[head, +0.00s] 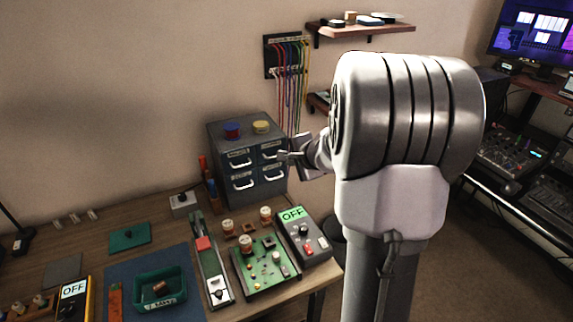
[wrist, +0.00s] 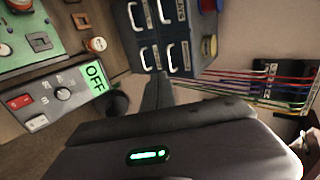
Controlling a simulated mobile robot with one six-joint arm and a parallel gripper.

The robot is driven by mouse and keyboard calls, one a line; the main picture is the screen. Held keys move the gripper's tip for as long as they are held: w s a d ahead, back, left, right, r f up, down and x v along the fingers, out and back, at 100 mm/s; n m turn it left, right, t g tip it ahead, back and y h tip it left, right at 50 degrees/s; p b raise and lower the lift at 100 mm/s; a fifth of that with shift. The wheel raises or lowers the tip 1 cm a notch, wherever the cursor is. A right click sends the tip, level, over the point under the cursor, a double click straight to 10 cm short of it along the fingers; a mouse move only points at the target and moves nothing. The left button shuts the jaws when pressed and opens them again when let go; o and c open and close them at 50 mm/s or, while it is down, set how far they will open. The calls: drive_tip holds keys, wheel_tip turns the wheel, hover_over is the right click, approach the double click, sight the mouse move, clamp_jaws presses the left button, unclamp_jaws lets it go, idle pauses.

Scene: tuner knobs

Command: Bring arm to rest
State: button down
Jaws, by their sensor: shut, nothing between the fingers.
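My gripper (head: 284,155) is shut and empty in front of the grey drawer cabinet (head: 221,188) in the head view. In the wrist view its closed fingers (wrist: 158,92) point up toward the same cabinet (wrist: 146,32). My arm fills the right middle of the head view and hides part of the room behind it. I cannot tell whether the fingertips touch the cabinet.
The power unit reading OFF (head: 305,236) and a green circuit board (head: 263,266) lie on the bench near my arm. Coloured cables (head: 289,70) hang on the wall. A wooden shelf (head: 360,30) is above.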

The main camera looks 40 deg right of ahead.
drive_tip(key=s+a+r+n+g+y, duration=0.1)
drive_tip(key=s+a+r+n+y, duration=0.3)
drive_tip(key=a, duration=0.8)
drive_tip(key=s+a+r+n+y, duration=0.1)
drive_tip(key=s+a+r+n, duration=0.3)
drive_tip(key=a, duration=0.9)
drive_tip(key=s+a+n+g, duration=0.1)
drive_tip(key=s+a+n, duration=0.2)
drive_tip(key=s, duration=0.5)
drive_tip(key=s+a+f+n+g, duration=0.1)
drive_tip(key=s+a+n+g, duration=0.1)
drive_tip(key=s+a+n, duration=0.2)
drive_tip(key=s, duration=0.3)
drive_tip(key=shift+s+a+n+h, duration=0.25)
drive_tip(key=shift+s+n+h, duration=0.15)
